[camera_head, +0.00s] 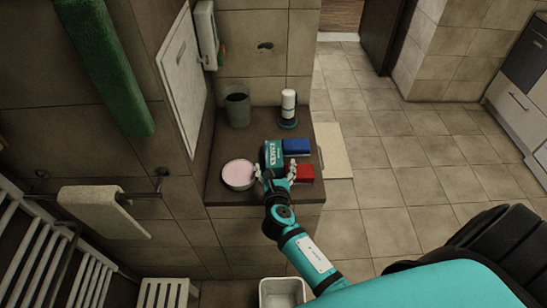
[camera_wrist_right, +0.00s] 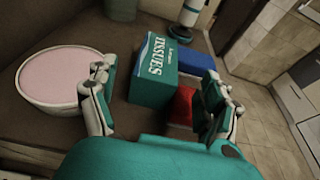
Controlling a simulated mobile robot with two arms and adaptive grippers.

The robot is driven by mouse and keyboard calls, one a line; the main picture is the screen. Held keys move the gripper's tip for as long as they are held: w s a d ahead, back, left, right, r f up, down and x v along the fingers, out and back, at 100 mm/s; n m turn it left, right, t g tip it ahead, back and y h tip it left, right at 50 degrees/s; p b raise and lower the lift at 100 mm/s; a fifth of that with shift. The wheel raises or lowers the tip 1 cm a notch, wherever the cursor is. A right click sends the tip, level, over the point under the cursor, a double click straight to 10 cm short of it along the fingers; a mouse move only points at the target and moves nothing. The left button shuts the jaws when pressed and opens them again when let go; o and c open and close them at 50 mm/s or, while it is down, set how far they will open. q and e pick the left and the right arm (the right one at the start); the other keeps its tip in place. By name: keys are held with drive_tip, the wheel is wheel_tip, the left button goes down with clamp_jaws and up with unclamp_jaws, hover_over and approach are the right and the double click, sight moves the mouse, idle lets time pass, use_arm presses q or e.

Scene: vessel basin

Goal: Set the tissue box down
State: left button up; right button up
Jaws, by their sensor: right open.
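The teal tissue box (camera_head: 273,154) stands on the dark counter (camera_head: 222,190), and its "TISSUES" label shows in the right wrist view (camera_wrist_right: 153,83). My right gripper (camera_head: 274,176) is at the near side of the box. In the right wrist view its two fingers (camera_wrist_right: 160,108) are spread wide, with the box beyond and between them. The gripper is open and holds nothing. Whether a fingertip touches the box I cannot tell. My left gripper is not in view.
A pink-filled round bowl (camera_head: 238,174) is left of the box. A blue box (camera_head: 296,147) and a red box (camera_head: 304,172) are at its right. A grey-green cup (camera_head: 238,109) and a white-and-teal bottle (camera_head: 288,108) stand behind.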

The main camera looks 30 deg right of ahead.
sight(274, 159)
drive_tip(key=shift+x, duration=1.05)
drive_tip(key=x, duration=0.4)
drive_tip(key=shift+w+f, duration=0.15)
drive_tip(key=shift+w, duration=0.05)
drive_tip(key=shift+w+d, duration=0.1)
drive_tip(key=shift+w, duration=0.1)
drive_tip(key=shift+c, duration=0.6)
drive_tip(key=c, duration=1.1)
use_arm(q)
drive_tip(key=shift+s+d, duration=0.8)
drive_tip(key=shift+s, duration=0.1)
use_arm(e)
drive_tip(key=shift+c, duration=0.9)
